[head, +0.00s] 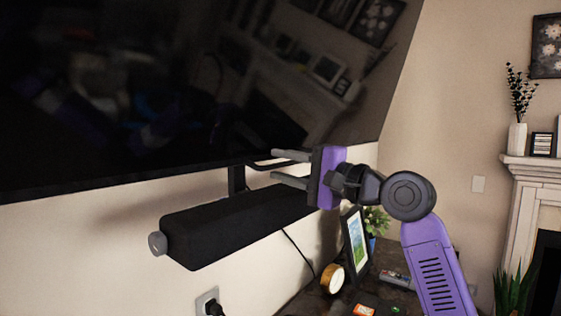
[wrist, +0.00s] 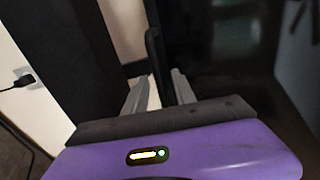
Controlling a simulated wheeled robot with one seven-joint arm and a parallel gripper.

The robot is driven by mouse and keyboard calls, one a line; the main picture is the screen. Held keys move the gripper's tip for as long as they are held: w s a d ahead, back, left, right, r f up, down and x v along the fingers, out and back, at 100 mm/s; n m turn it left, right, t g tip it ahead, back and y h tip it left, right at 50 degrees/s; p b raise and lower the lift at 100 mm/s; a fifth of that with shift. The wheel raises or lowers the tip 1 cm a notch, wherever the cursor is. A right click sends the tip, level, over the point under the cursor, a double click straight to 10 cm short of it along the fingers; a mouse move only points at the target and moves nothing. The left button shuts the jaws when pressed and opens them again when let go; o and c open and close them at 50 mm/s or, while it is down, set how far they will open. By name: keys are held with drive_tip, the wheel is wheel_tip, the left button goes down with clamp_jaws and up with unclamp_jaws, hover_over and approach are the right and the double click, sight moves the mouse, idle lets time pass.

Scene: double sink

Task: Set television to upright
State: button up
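The television (head: 120,95) is a large black glossy screen filling the upper left of the head view. It looks tilted, with a gap between its lower edge and the wall. My gripper (head: 276,165) is below the screen's lower right edge, pointing left. Its two grey fingers are apart. A thin black bar (head: 262,166) behind the screen's lower edge lies near the fingers. In the wrist view a dark upright piece (wrist: 154,55) shows between the fingers (wrist: 160,82); I cannot tell whether they touch it. The dark screen (wrist: 235,50) stands to their right.
A long black bar-shaped box (head: 235,225) with a grey end knob sits under the television, close to my gripper. Below is a dark tabletop with a picture frame (head: 356,243), a plant (head: 376,220) and a round gold item (head: 332,278). A wall outlet (head: 209,300) holds a plug.

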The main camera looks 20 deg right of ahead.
drive_tip(key=shift+w+a, duration=0.2)
drive_tip(key=shift+w, duration=0.15)
clamp_jaws()
idle(1.2)
